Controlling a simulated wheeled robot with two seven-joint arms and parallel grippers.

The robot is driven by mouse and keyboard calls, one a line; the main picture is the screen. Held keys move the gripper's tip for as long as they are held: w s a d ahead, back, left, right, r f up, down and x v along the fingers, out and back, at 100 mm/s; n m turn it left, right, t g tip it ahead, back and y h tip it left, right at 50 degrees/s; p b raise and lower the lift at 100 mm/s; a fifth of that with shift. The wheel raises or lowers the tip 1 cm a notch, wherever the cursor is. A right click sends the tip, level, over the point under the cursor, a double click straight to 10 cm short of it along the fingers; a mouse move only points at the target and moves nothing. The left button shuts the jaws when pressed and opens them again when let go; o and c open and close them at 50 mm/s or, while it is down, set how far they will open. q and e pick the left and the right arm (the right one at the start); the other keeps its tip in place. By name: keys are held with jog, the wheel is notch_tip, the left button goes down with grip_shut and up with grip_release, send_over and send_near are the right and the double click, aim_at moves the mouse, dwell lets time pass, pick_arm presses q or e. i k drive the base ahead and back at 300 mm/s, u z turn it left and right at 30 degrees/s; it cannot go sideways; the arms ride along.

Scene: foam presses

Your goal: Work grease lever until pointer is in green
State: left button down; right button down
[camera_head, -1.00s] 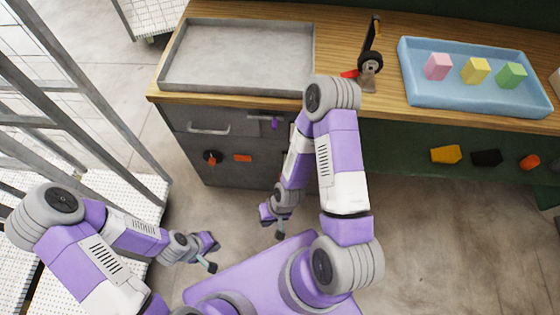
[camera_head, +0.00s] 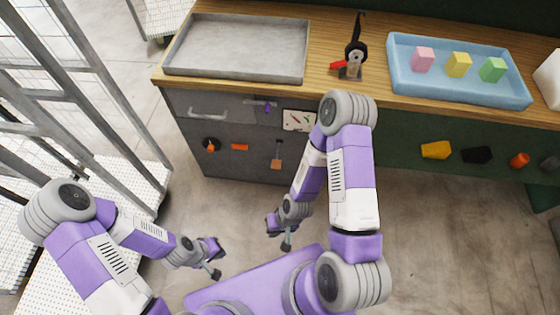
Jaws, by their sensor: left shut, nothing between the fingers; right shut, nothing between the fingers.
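A small white panel with red and green marks (camera_head: 298,120) is on the grey cabinet front, partly beside my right arm; its pointer is too small to read. Below it hangs a thin stem with an orange-brown end (camera_head: 276,163). A black upright lever device with a red part (camera_head: 354,55) stands on the wooden bench. I cannot tell which of these is the grease lever. My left gripper (camera_head: 216,262) is shut and empty, low over the floor at left. My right gripper (camera_head: 281,232) is shut and empty, below and in front of the cabinet. Neither touches anything.
A grey tray (camera_head: 240,70) lies on the bench at left. A blue tray (camera_head: 455,90) holds pink, yellow and green blocks. Orange knobs (camera_head: 240,147) and a handle (camera_head: 207,113) are on the cabinet (camera_head: 230,168). A metal rack stands at left. Floor before the cabinet is clear.

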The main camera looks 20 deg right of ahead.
aim_at(275, 163)
jog(key=z, duration=1.2)
jog(key=i, duration=0.8)
jog(key=u, duration=1.85)
